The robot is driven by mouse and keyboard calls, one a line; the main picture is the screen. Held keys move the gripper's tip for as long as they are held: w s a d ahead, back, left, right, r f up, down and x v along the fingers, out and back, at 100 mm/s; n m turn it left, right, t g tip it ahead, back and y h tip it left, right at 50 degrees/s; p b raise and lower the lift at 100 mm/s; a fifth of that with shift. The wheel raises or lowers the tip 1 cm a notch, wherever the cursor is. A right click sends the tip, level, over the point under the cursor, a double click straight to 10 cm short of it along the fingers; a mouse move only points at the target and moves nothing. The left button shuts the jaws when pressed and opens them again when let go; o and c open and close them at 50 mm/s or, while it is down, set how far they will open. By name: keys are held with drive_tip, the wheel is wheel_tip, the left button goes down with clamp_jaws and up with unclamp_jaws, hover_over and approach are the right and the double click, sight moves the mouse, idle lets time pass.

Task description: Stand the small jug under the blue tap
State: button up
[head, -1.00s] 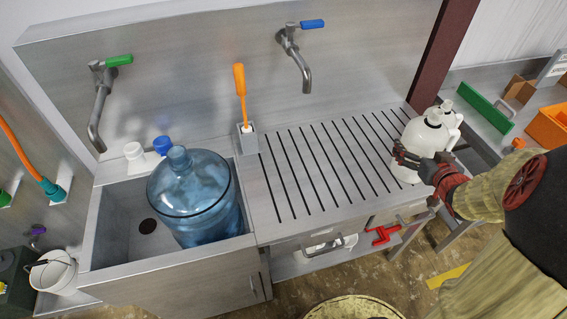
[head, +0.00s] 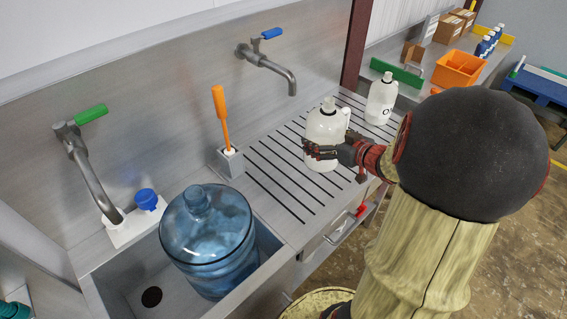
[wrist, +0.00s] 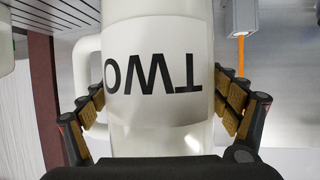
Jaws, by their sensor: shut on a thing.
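My gripper (head: 318,152) is shut on a white jug (head: 327,128) over the drainboard. The jug is upright; I cannot tell whether its base touches the board. The wrist view shows its label, TWO, upside down (wrist: 155,73), with a finger on each side. A second white jug (head: 381,100), its label partly readable as O, stands at the drainboard's far right end. I cannot tell for certain which jug is smaller. The blue tap (head: 268,62) is on the back wall, its spout ending behind and left of the held jug. The two are apart.
An orange-handled brush (head: 221,115) stands in a grey holder left of the held jug. The sink (head: 118,288) holds a big blue bottle (head: 207,240). The green tap (head: 88,165) is at left. Slotted drainboard (head: 285,185) is bare between brush and jug.

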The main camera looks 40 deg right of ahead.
drive_tip(key=w+a+f+b, duration=0.3)
drive_tip(key=w+f+b, duration=0.4)
drive_tip(key=w+f, duration=0.5)
drive_tip(key=shift+w+f, duration=0.35)
drive_tip(key=shift+w, duration=0.05)
drive_tip(key=shift+f, duration=0.1)
drive_tip(key=o, duration=1.1)
drive_tip(key=shift+f, duration=0.1)
